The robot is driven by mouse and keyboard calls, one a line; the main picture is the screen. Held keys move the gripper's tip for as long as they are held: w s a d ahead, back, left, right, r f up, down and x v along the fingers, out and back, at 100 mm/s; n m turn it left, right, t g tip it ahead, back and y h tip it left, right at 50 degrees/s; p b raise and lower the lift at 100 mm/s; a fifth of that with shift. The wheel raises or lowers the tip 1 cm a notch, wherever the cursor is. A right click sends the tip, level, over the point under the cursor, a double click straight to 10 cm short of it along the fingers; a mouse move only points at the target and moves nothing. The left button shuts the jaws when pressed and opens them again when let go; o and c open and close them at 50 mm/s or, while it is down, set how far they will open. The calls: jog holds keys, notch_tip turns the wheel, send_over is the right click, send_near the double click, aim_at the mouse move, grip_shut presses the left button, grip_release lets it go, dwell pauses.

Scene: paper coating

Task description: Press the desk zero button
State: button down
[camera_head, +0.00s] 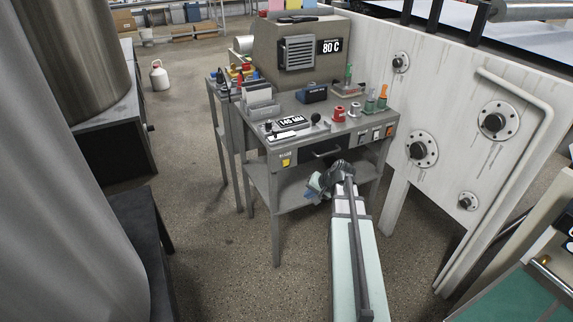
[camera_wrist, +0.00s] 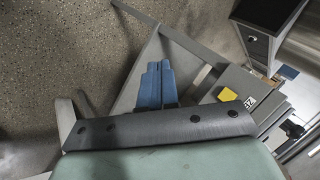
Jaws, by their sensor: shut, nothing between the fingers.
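The grey desk (camera_head: 330,135) stands in the middle of the head view. Its front edge carries a small row of buttons or switches (camera_head: 377,134) at the right, too small to tell which is the zero button. At the left of the front edge are a small label and a yellow note (camera_head: 286,162); the note also shows in the wrist view (camera_wrist: 228,95), right of my fingers, with a partly readable label beside it. My gripper (camera_head: 315,188) is in front of the desk, below the desktop edge in the picture. Its blue fingers (camera_wrist: 157,84) are together and empty, apart from the note.
A white machine panel (camera_head: 470,110) with round fittings is at the right. A lower shelf (camera_head: 290,190) lies under the desktop.

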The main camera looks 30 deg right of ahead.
aim_at(286, 163)
jog(key=w+r+t, duration=0.1)
jog(key=w+r+m, duration=0.1)
jog(key=w, duration=0.1)
jog(key=w+r+m+t+y, duration=0.1)
jog(key=shift+w+a+t, duration=0.15)
jog(key=shift+a+t, duration=0.15)
jog(key=shift+a, duration=0.1)
jog(key=shift+w, duration=0.1)
jog(key=w, duration=0.8)
jog(key=shift+w, duration=0.3)
jog(key=shift+w, duration=0.25)
dwell(1.8)
jog(key=shift+w, duration=0.2)
